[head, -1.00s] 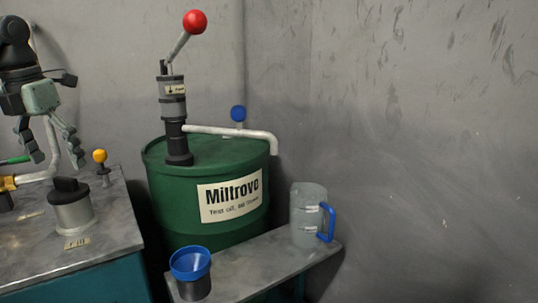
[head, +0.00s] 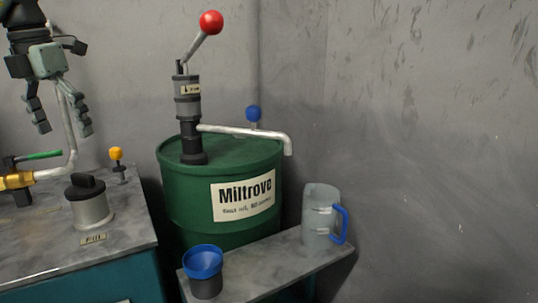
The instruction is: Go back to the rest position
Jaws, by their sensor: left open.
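My left gripper (head: 62,119) is at the upper left of the head view. It points down with its fingers apart and nothing between them. It hangs in the air in front of the grey wall, above the metal bench and its fittings. My right gripper is not in view.
A green drum (head: 185,200) bears a red-knobbed pump (head: 188,105). A low shelf (head: 262,268) holds a blue funnel (head: 203,262) and a clear jug (head: 317,222).

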